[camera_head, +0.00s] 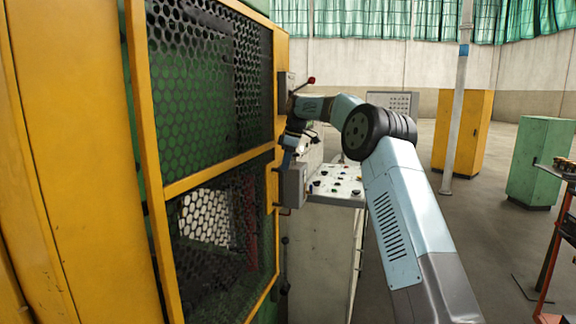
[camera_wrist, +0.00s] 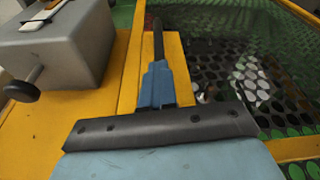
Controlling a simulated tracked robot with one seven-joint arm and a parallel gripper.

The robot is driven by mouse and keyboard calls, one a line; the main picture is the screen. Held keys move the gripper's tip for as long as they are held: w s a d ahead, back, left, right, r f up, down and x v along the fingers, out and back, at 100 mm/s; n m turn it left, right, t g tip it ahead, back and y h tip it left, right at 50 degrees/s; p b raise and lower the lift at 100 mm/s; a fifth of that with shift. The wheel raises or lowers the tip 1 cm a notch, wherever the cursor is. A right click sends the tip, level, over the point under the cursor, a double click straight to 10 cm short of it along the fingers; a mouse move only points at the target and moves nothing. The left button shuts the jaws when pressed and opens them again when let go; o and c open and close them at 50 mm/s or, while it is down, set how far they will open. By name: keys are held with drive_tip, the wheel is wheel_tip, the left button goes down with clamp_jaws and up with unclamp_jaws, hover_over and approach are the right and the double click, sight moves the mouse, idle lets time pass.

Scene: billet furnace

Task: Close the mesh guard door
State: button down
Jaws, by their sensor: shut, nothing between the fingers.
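The mesh guard door (camera_head: 158,187) has a yellow frame with dark hexagonal mesh panels and stands upright at the left in the head view. Its yellow frame (camera_wrist: 195,147) and mesh also show in the wrist view. I cannot tell how far the door stands from its closed position. My gripper (camera_head: 286,160) is at the door's right edge, small and partly hidden in the head view. In the wrist view my gripper (camera_wrist: 158,60) is shut and empty, its narrow blue and dark end lying over the yellow frame. I cannot tell whether it touches the frame.
A grey box (camera_head: 293,186) sits at the door's right edge, close to my gripper; a grey box with a dark knob (camera_wrist: 62,42) shows in the wrist view. A control desk (camera_head: 335,188) stands just right. Yellow and green cabinets (camera_head: 540,160) stand farther right, with open floor between.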

drive_tip(key=shift+w+a+f, duration=0.25)
drive_tip(key=shift+w+a, duration=0.1)
drive_tip(key=shift+a, duration=0.05)
